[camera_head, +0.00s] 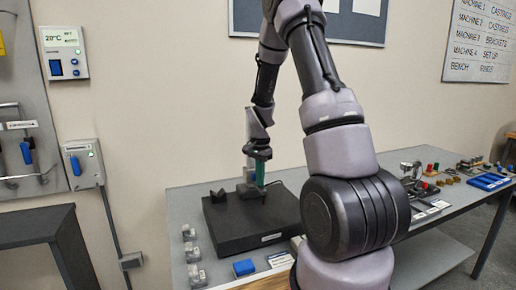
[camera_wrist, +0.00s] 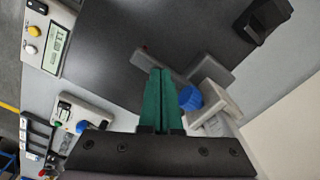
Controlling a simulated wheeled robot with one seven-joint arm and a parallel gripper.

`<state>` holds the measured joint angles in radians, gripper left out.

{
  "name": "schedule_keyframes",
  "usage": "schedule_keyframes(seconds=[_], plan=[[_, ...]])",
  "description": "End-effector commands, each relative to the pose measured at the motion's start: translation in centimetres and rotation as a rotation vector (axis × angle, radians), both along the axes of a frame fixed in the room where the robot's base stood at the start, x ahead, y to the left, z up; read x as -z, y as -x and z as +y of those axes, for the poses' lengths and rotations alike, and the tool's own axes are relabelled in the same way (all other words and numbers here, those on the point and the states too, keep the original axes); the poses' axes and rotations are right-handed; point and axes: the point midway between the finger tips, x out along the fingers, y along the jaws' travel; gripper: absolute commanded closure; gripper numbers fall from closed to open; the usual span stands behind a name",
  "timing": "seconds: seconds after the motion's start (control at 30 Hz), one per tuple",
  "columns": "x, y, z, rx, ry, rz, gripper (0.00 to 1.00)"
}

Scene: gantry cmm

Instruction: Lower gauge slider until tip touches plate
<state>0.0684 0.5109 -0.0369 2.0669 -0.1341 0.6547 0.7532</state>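The dark plate (camera_head: 222,225) lies on the bench, and its dark top also shows in the wrist view (camera_wrist: 105,50). A pale upright gauge stand (camera_head: 251,128) rises at the plate's back, partly hidden by my arm. In the wrist view, a grey gauge part with a pale block (camera_wrist: 215,98) and a blue knob (camera_wrist: 190,97) sits right of my fingers. My gripper (camera_wrist: 160,72) has its green fingers together, with nothing clearly between them. In the head view my gripper (camera_head: 260,183) points down beside the stand. The gauge tip and its contact with the plate cannot be made out.
A small black block (camera_head: 217,195) stands on the plate's left. A display box (camera_wrist: 50,45) with buttons lies beside the plate. A blue item (camera_head: 244,267) and small grey pieces (camera_head: 192,254) line the bench's front left. Fixtures (camera_head: 412,178) stand to the right.

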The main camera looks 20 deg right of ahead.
Motion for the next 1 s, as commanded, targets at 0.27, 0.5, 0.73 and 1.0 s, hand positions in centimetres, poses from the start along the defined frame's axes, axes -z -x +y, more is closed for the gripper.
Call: schedule_keyframes(seconds=[0.27,0.5,0.73,1.0], plan=[[0.40,0.01,0.00,0.000,0.000,0.000,1.00],[0.67,0.01,0.00,0.000,0.000,0.001,1.00],[0.94,0.01,0.00,0.000,0.000,0.000,1.00],[1.23,0.00,0.00,0.000,0.000,0.000,1.00]])
